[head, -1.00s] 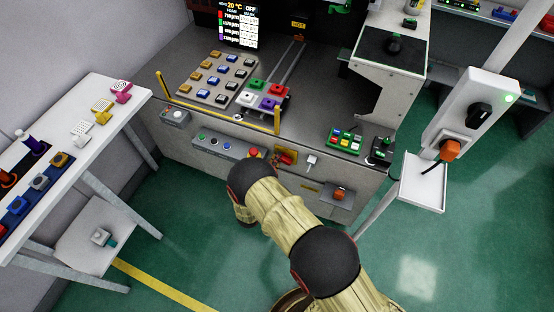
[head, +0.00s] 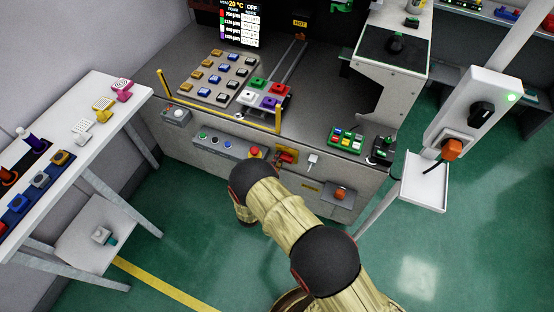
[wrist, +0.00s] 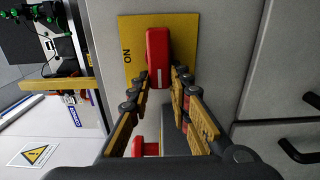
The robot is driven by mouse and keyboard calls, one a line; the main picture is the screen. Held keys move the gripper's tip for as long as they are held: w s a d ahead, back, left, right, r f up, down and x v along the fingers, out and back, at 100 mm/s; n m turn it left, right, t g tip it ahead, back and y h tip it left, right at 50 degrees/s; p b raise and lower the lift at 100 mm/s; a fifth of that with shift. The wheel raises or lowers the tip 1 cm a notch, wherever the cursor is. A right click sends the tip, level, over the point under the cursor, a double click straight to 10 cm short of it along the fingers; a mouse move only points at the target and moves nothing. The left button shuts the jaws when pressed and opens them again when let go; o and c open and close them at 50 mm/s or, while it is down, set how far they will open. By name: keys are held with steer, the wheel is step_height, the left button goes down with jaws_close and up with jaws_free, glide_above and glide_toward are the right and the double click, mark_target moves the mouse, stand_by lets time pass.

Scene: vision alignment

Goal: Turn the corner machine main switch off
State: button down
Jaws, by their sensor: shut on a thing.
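The main switch is a red handle (wrist: 158,48) on a yellow plate (wrist: 130,25) in the wrist view. The plate reads "ON", turned sideways, at its left edge. The handle lies lengthwise up and down in that picture. The fingers of my gripper (wrist: 161,85) are on either side of the lower part of the handle, closed on it. In the head view the red switch (head: 287,156) is on the front panel of the corner machine (head: 330,145), just beyond my arm. My gripper is hidden behind my arm there.
A red emergency button (head: 254,151) on a grey box is left of the switch; a white knob (head: 312,160) and an orange-red knob (head: 340,194) are to its right. A white table (head: 95,110) stands left. A post with a black dial (head: 482,114) stands right.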

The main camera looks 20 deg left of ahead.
steer(key=c, duration=1.6)
jaws_free()
steer(key=shift+a, duration=0.1)
steer(key=shift+c, duration=0.2)
steer(key=s, duration=1.2)
steer(key=shift+a, duration=0.45)
